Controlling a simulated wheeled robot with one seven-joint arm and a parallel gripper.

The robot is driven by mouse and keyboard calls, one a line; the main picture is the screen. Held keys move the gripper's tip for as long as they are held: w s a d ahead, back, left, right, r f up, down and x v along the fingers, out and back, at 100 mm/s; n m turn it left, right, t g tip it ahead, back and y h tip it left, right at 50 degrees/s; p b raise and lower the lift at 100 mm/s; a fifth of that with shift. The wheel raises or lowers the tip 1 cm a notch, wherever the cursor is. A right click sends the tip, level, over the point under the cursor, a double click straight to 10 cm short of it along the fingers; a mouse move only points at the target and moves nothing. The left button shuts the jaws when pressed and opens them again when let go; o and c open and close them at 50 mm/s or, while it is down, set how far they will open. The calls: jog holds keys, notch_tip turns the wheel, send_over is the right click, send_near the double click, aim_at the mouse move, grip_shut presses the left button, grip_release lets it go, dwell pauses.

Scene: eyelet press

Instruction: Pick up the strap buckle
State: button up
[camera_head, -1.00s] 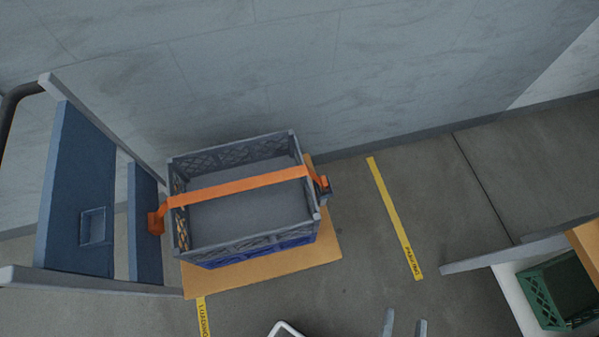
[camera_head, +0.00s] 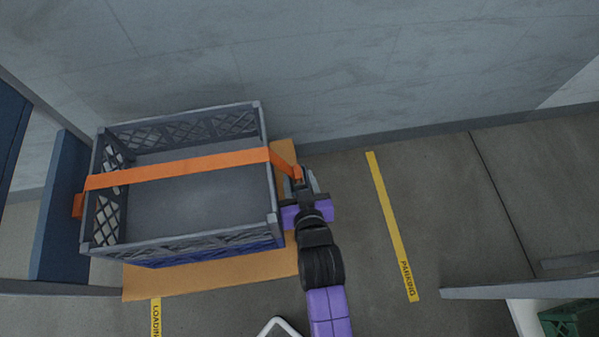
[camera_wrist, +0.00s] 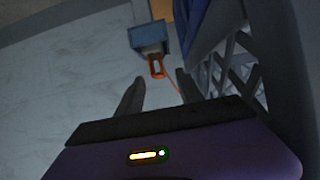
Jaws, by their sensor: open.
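The orange strap (camera_head: 180,167) runs across the top of the grey crate and hangs down past its right side. At its end, the wrist view shows an orange loop (camera_wrist: 156,68) against a blue-grey block (camera_wrist: 147,37); I cannot tell which part is the buckle proper. My gripper (camera_head: 301,181) is at the strap's hanging end, beside the crate's right wall. In the wrist view my gripper (camera_wrist: 160,77) is open, with the orange loop just beyond and between its fingertips. In the head view my gripper largely hides the buckle.
The grey crate (camera_head: 272,190) stands on a tan board (camera_head: 200,283) close to the wall (camera_head: 330,70). Blue panels (camera_head: 60,210) stand at left. A yellow floor line (camera_head: 390,225) and clear floor lie right. A green crate (camera_head: 565,322) shows at lower right.

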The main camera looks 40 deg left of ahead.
jog(key=b+x, duration=0.2)
jog(key=x, duration=0.5)
jog(key=shift+w+d, duration=0.1)
jog(key=shift+r, duration=0.1)
grip_shut()
